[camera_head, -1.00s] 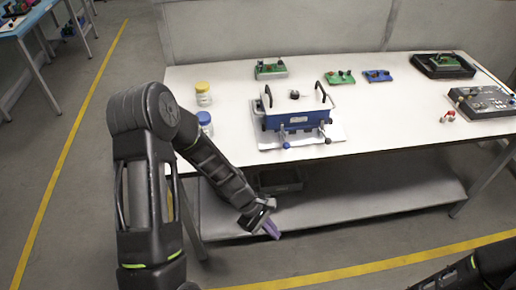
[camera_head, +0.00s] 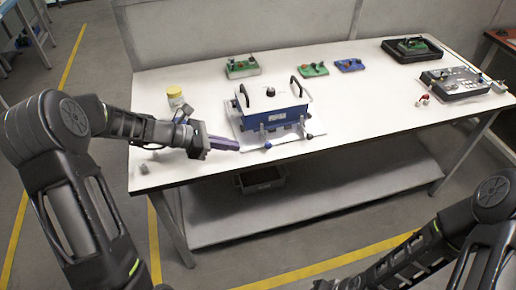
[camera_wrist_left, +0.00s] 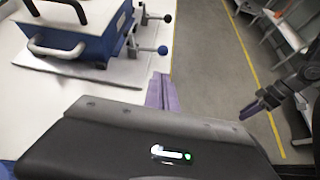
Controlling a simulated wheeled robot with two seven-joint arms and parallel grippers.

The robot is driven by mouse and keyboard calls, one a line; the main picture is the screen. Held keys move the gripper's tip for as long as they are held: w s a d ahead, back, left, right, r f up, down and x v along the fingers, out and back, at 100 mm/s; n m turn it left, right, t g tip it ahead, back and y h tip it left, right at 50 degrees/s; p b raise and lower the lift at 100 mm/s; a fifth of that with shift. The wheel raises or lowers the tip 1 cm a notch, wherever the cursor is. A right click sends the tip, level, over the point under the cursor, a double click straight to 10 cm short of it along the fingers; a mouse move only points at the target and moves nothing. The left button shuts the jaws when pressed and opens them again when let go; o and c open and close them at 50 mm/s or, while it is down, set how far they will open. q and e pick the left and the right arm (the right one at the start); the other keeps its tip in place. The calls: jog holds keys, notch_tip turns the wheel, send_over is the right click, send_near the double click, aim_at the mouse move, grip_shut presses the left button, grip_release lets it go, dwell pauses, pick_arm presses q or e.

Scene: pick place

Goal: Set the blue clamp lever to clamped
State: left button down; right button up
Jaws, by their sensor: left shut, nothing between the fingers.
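A blue box fixture (camera_head: 273,115) with a white top and black handles stands on a pale plate on the table. In the left wrist view the knobs show as a near one (camera_wrist_left: 162,50) and a far one (camera_wrist_left: 168,18).
A yellow-lidded jar (camera_head: 175,97) stands behind my left arm. Green devices (camera_head: 242,67) and a blue one (camera_head: 349,65) lie along the back. A black panel (camera_head: 455,83) is at right. The table front right of the fixture is clear.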

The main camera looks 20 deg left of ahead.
aim_at(259, 156)
pick_arm(q)
jog(key=shift+p+x, duration=0.45)
jog(key=shift+x, duration=4.6)
jog(key=shift+r+p, duration=0.15)
jog(key=shift+p, duration=0.25)
